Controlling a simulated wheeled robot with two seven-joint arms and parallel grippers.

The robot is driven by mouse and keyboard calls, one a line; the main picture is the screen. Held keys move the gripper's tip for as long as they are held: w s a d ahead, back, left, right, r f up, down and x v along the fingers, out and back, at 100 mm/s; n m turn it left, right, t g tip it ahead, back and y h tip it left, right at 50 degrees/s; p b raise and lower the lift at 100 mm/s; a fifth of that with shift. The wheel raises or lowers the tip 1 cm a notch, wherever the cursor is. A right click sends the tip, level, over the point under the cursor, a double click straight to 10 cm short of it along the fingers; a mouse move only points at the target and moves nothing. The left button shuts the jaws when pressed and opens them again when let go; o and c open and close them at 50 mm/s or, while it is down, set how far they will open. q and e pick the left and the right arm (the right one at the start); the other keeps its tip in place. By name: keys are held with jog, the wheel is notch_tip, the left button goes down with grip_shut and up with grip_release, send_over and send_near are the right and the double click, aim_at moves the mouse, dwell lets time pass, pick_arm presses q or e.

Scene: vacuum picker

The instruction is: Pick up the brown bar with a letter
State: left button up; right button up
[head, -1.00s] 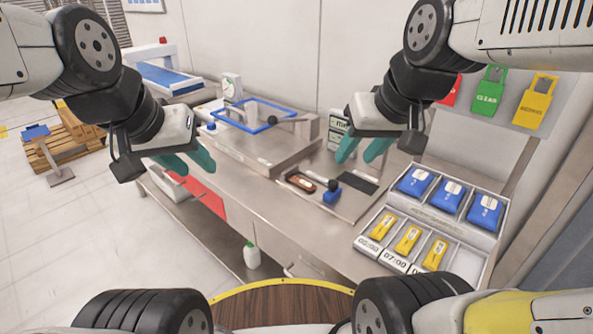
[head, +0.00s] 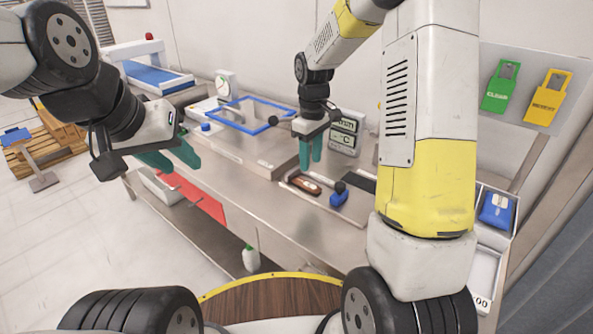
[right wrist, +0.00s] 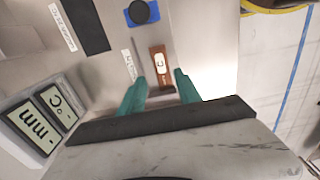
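The brown bar (head: 304,184) lies on the metal worktop beside a small blue block. In the right wrist view the brown bar (right wrist: 158,66) carries a pale label with a dark letter that I cannot read for sure. My right gripper (head: 311,163) points down just above and behind the bar. Its two teal fingers are apart, and in the right wrist view the gripper (right wrist: 160,84) has the bar showing between the fingers, with nothing held. My left gripper (head: 174,160) is open and empty over the left front of the worktop.
A blue block with a black knob (head: 339,195) stands close right of the bar, with a dark pad (head: 362,182) beyond. A display unit (head: 344,131) stands behind. A blue frame (head: 252,113) lies at the back left. My right arm hides much of the racks.

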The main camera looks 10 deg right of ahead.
aim_at(308, 184)
jog(key=f, duration=0.8)
jog(key=shift+w+a, duration=0.2)
jog(key=shift+a, duration=0.05)
grip_shut()
